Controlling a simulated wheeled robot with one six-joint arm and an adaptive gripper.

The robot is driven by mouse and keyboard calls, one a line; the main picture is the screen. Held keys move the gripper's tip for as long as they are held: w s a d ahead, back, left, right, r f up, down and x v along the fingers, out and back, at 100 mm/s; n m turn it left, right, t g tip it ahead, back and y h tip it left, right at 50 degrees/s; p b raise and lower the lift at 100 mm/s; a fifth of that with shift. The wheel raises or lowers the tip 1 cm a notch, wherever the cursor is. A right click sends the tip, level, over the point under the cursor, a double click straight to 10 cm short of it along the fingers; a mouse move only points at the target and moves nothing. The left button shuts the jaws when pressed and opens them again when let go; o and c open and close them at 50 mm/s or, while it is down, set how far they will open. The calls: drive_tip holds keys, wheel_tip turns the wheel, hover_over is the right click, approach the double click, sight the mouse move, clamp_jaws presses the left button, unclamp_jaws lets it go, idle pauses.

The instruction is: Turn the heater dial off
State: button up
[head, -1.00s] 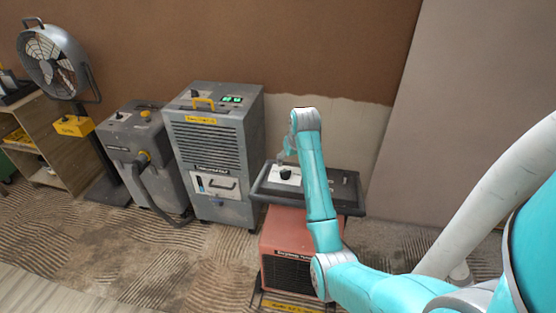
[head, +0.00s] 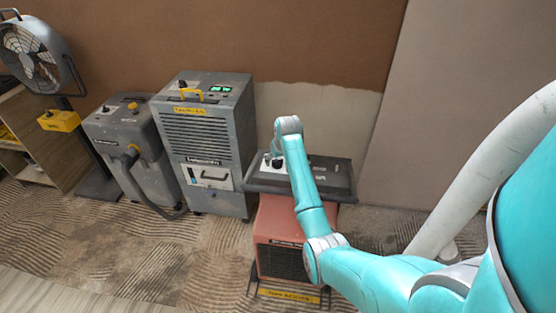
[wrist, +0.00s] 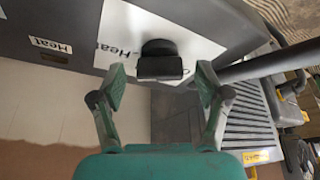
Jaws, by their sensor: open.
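The heater (head: 279,226) is a red box with a dark control panel (head: 330,178) on top. In the wrist view its black dial (wrist: 160,60) sits on a white plate (wrist: 196,44) marked "Heat". My gripper (wrist: 160,84) is open, with one teal fingertip on each side of the dial's near part. The dial lies between and slightly beyond the tips; I cannot tell if either tip touches it. In the head view my arm partly hides the dial and gripper.
A grey dehumidifier (head: 207,135) stands close left of the heater. Further left are a grey vacuum-like machine (head: 125,140) with a hose, and a fan (head: 35,55). A dark bar (wrist: 255,66) runs beside the right finger. Floor right of the heater looks clear.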

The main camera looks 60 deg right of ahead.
drive_tip(key=shift+c, duration=0.2)
drive_tip(key=c, duration=1.1)
drive_tip(key=shift+n, duration=0.4)
drive_tip(key=n, duration=0.2)
drive_tip(key=n+y, duration=0.1)
drive_tip(key=n, duration=0.1)
drive_tip(key=n+y, duration=0.1)
drive_tip(key=shift+s+d+n+t, duration=0.1)
drive_tip(key=shift+d+n+t, duration=0.15)
drive_tip(key=shift+n+t, duration=0.15)
drive_tip(key=n+y, duration=0.2)
drive_tip(key=n, duration=0.3)
drive_tip(key=shift+d, duration=0.15)
drive_tip(key=n+y, duration=0.1)
drive_tip(key=n, duration=0.2)
drive_tip(key=n+g+y, duration=0.1)
drive_tip(key=n, duration=0.2)
drive_tip(key=shift+d+n+g, duration=0.15)
drive_tip(key=shift+n+g, duration=0.15)
drive_tip(key=shift+n, duration=0.1)
drive_tip(key=n, duration=0.2)
drive_tip(key=n+g, duration=0.1)
drive_tip(key=n+g+y, duration=0.1)
drive_tip(key=n, duration=0.1)
drive_tip(key=shift+w+n, duration=0.3)
